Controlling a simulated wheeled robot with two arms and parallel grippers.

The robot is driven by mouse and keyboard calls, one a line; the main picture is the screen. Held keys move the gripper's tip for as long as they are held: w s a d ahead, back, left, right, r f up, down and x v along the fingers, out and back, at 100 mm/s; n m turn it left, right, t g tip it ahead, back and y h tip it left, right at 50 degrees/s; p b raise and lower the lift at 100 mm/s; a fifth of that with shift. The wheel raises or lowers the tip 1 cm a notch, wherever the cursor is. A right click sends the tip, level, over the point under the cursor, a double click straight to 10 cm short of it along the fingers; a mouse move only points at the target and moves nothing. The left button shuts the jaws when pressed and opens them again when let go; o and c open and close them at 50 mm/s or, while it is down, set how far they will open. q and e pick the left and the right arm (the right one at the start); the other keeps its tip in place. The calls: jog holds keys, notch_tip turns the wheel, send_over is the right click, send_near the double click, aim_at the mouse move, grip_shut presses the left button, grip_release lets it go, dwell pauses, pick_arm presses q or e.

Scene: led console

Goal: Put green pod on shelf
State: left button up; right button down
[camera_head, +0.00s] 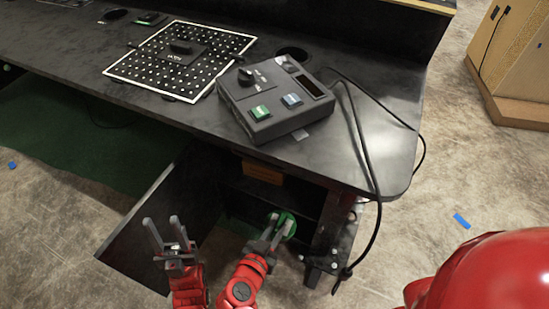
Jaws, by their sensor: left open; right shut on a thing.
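The green pod (291,231) is a small round green thing at the front of the dark compartment (245,192) under the desk. My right gripper (279,222) is shut on it, and its fingers cover part of it. The shelf inside the compartment is dark and hard to make out; I cannot tell whether the pod touches it. My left gripper (163,231) is open and empty, to the left of the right gripper, in front of the dark slanted panel (140,228).
An orange block (262,171) sits under the desk edge above the pod. A console box (275,100) with green and blue buttons and a perforated board (150,62) are on the desk (370,95). A black cable (374,190) hangs at the right, near metal brackets (325,262).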

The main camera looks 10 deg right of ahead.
jog(key=w+d+b, duration=0.2)
jog(key=w+d, duration=0.9)
jog(key=w, duration=0.5)
notch_tip(320, 180, down, 7)
jog(key=shift+r+b, duration=0.1)
jog(key=shift+b, duration=0.85)
jog(key=shift+w, duration=0.2)
jog(key=c, duration=0.8)
grip_release()
jog(key=shift+c, duration=0.2)
